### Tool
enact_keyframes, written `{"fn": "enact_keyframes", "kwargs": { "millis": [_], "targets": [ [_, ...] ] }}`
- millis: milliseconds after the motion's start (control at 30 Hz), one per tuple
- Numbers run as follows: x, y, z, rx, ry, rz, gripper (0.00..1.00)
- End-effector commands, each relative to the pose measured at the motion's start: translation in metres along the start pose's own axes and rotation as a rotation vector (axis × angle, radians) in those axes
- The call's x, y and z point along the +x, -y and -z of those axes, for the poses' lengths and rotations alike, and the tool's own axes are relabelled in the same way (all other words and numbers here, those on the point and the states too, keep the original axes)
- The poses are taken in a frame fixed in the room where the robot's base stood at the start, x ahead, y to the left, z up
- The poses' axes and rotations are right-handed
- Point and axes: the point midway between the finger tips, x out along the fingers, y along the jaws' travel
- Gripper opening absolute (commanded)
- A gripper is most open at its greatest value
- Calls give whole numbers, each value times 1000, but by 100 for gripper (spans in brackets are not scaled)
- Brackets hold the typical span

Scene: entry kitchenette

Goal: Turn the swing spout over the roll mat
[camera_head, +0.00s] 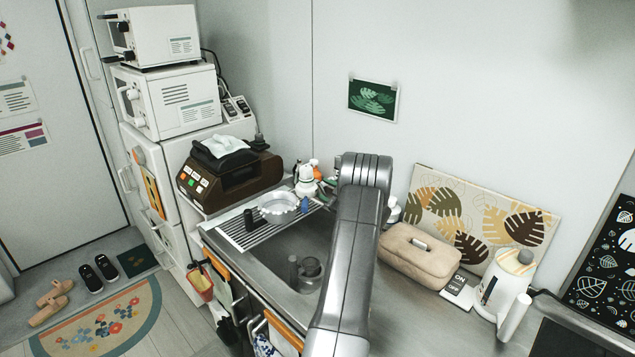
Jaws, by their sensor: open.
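The roll mat (258,236), a slatted rack, lies across the left end of the sink (272,252). A pale round pan (278,207) and a small dark item (250,219) are on or over it. I cannot make out the swing spout; my arm covers the middle and right of the sink and the wall side behind it. My gripper does not show; only my grey arm links are seen, reaching up over the sink and counter.
White bottles and colourful small items (307,180) crowd the sink's back left corner. A brown appliance (230,175) stands left of the sink. Right of my arm are a beige case (419,254), a white kettle (502,290) and a leaf-pattern board (480,217).

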Motion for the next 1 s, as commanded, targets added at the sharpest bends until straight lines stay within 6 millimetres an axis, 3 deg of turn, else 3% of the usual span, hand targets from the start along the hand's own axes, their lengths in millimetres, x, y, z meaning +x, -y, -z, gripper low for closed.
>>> {"fn": "enact_keyframes", "kwargs": {
  "millis": [200,600,833,1000],
  "targets": [
    [29,0,1,-1,-1,1,44],
    [35,0,0,0,1,-1,44],
    [35,0,0,0,1,-1,0],
    [35,0,0,0,1,-1,0]
  ]
}}
